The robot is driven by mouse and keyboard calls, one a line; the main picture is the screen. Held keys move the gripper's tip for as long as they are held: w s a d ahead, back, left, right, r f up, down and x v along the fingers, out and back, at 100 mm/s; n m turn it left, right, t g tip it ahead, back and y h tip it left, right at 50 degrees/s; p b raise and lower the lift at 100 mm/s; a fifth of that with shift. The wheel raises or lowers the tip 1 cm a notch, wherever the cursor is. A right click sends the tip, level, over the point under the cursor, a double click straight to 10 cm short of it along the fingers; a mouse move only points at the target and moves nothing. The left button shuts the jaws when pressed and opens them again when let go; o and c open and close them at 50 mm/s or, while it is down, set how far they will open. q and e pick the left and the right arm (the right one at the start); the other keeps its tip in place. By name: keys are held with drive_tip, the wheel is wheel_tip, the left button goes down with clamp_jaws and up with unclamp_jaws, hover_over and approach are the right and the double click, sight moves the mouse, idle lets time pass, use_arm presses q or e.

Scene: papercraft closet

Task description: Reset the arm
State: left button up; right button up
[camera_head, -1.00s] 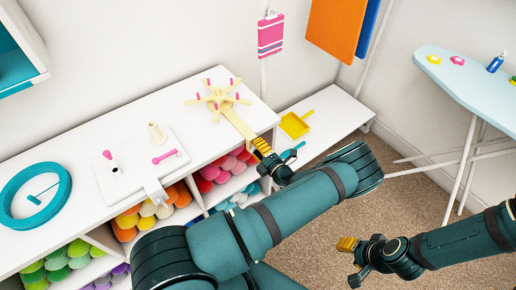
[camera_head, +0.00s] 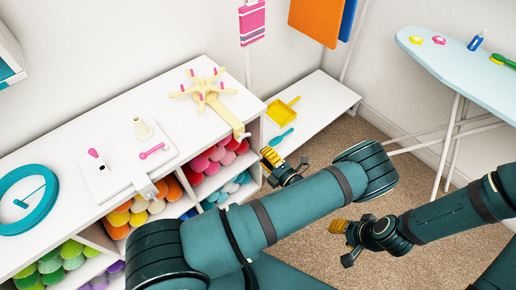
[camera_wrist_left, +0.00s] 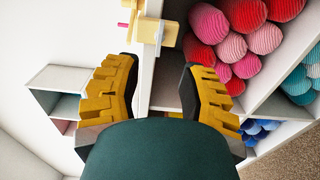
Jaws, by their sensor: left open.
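My left gripper (camera_head: 272,160) is open and empty in front of the shelf unit's right end in the head view. Its two yellow fingers stand apart in the left wrist view (camera_wrist_left: 160,95), with the shelf edge between and beyond them. My right gripper (camera_head: 342,228) is over the carpet to the right; its finger gap does not show clearly. A cream wooden stand with pink-tipped pegs (camera_head: 205,88) lies on the shelf top, its arm reaching to the front edge near my left gripper, apart from it. Part of this stand shows in the left wrist view (camera_wrist_left: 158,32).
The white shelf unit (camera_head: 100,140) holds several colored yarn rolls. On top are a teal ring (camera_head: 52,205) and a white board (camera_head: 108,180). A low bench (camera_head: 315,120) holds a yellow dustpan (camera_head: 282,109). An ironing board (camera_head: 440,62) stands right. Carpet between is clear.

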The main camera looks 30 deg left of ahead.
use_arm(q)
drive_tip(key=shift+s+d, duration=0.2)
drive_tip(key=shift+d, duration=0.2)
